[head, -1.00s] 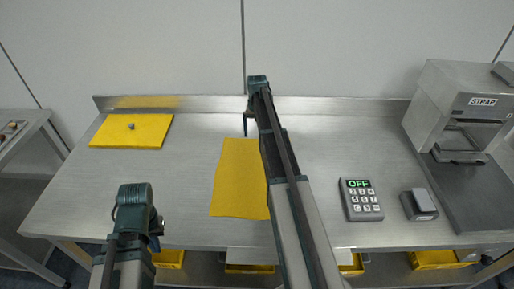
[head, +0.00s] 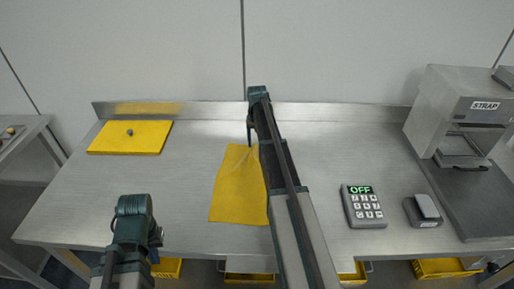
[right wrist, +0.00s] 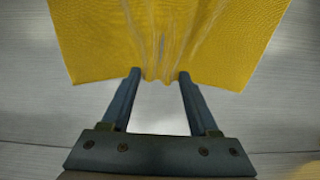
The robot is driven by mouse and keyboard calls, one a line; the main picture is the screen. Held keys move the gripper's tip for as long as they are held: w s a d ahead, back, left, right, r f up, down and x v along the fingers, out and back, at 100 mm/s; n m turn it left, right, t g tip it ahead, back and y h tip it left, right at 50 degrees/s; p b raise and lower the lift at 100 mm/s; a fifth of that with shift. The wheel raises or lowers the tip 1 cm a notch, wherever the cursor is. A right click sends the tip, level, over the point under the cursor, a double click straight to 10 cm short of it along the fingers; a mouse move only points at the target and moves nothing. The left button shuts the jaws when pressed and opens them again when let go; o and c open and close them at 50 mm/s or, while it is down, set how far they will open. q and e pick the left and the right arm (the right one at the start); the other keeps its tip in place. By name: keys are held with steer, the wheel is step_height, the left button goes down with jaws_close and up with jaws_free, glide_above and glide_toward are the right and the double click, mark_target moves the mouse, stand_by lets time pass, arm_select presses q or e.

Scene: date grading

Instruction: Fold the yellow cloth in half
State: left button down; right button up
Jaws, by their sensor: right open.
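The yellow cloth (head: 236,195) lies flat on the steel table, left of my right arm, which covers part of its right side. Its far edge is drawn up in pale creases toward my right gripper (head: 250,142). In the right wrist view the cloth (right wrist: 240,40) is bunched into folds between the tips of my right gripper (right wrist: 159,75). The jaws stand apart, with the gathered edge between the tips. My left gripper (head: 156,243) is at the table's front edge, left of the cloth and away from it; its fingers are mostly hidden.
A yellow board (head: 120,146) with a small dark knob lies at the back left of the table (head: 330,150). A keypad (head: 362,207) reading OFF and a small grey device (head: 422,210) lie to the right. A STRAP machine (head: 460,110) stands at the far right. Yellow bins (head: 435,268) are below.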

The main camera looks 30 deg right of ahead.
jaws_close()
stand_by(0.3)
stand_by(0.3)
